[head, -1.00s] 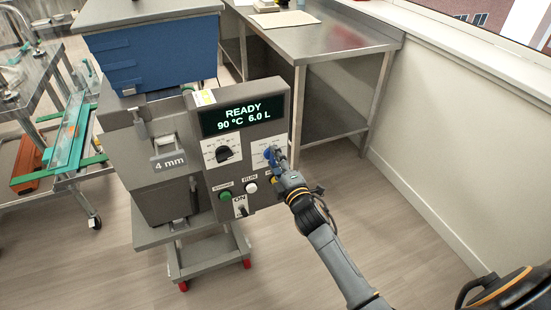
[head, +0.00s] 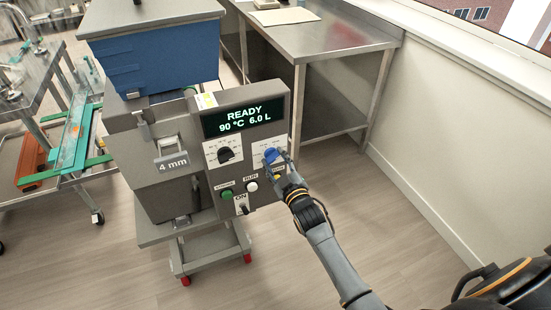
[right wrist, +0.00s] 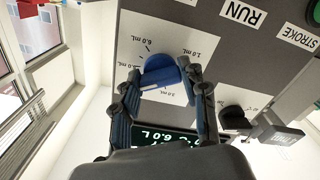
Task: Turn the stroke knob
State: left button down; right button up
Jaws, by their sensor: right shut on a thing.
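The blue knob (head: 271,156) sits on a white dial plate on the right of the grey control panel, below the display. In the right wrist view, turned upside down, the blue knob (right wrist: 163,76) has a white line, and mL marks surround it. My right gripper (head: 279,159) reaches it from the lower right. In the wrist view its fingertips (right wrist: 162,77) lie on either side of the knob, shut on it. The fingers partly cover the dial in the head view. My left gripper is not in view.
A black knob (head: 225,154) is left of the blue one. A green button (head: 227,195), a white button (head: 251,187) and an ON switch (head: 242,207) sit below. The display (head: 243,118) reads READY, 90 °C, 6.0 L. A steel table (head: 330,40) stands behind; floor right is clear.

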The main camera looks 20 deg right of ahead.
jog(key=m+p, duration=0.1)
jog(key=m, duration=0.3)
jog(key=shift+f+m, duration=0.1)
jog(key=shift+m, duration=0.2)
dwell(0.3)
jog(key=o, duration=1.1)
jog(key=shift+o, duration=0.2)
jog(key=shift+s, duration=0.1)
jog(key=s, duration=1.2)
jog(key=shift+w, duration=0.1)
